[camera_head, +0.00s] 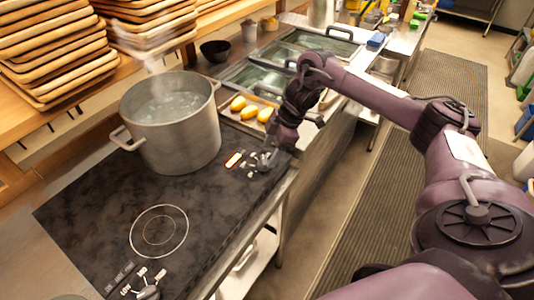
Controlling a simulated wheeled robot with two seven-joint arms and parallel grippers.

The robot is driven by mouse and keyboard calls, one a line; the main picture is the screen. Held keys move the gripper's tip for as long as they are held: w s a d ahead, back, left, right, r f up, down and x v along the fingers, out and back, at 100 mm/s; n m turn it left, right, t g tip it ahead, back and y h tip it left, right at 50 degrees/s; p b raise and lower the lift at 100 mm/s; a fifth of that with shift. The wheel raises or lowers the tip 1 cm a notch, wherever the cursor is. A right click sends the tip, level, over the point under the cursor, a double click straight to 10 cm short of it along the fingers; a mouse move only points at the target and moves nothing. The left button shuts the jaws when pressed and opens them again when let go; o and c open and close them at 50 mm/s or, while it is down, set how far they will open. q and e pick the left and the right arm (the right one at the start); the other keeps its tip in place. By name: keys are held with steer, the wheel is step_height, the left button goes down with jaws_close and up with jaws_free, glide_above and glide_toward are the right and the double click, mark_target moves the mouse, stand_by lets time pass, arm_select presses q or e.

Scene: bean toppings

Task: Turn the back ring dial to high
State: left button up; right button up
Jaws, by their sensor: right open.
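The black cooktop (95,215) has a front ring (159,231) that is bare. A large grey pot (172,130) of steaming water stands towards its back and hides the ring beneath it. The back ring dial (262,163) is a small grey knob near the cooktop's right edge, with white marks around it. My right gripper (272,156) is open and points down at this dial, with its fingers close around or beside it. I cannot tell whether they touch it. The front dial (149,292) sits at the bottom edge of the view. My left gripper is not in view.
Yellow items lie on a tray (225,102) just behind the right gripper. Stacked wooden trays (60,50) stand at the upper left, and a dark bowl (215,50) is at the back. Glass-lidded bins (250,77) lie beyond. The floor mat (400,160) is clear.

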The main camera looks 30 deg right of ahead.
mark_target(265, 159)
steer(key=shift+x, duration=1.15)
steer(key=shift+w+a+f, duration=0.1)
steer(key=shift+w+f, duration=0.15)
steer(key=shift+f, duration=0.1)
steer(key=c, duration=1)
steer(key=m+p, duration=0.1)
steer(key=p, duration=0.1)
steer(key=m+t+p, duration=0.1)
steer(key=m+p, duration=0.1)
steer(key=p, duration=0.1)
steer(key=shift+s+a+r+m+h, duration=0.15)
steer(key=shift+s+r+m+h, duration=0.15)
steer(key=shift+r+h, duration=0.1)
steer(key=shift+w+f+m+p, duration=0.1)
steer(key=shift+f+m+p, duration=0.2)
steer(key=shift+m, duration=0.2)
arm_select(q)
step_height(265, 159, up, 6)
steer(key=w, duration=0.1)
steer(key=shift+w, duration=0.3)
arm_select(e)
steer(key=shift+t, duration=0.3)
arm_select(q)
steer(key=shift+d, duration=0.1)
arm_select(e)
steer(key=o, duration=1)
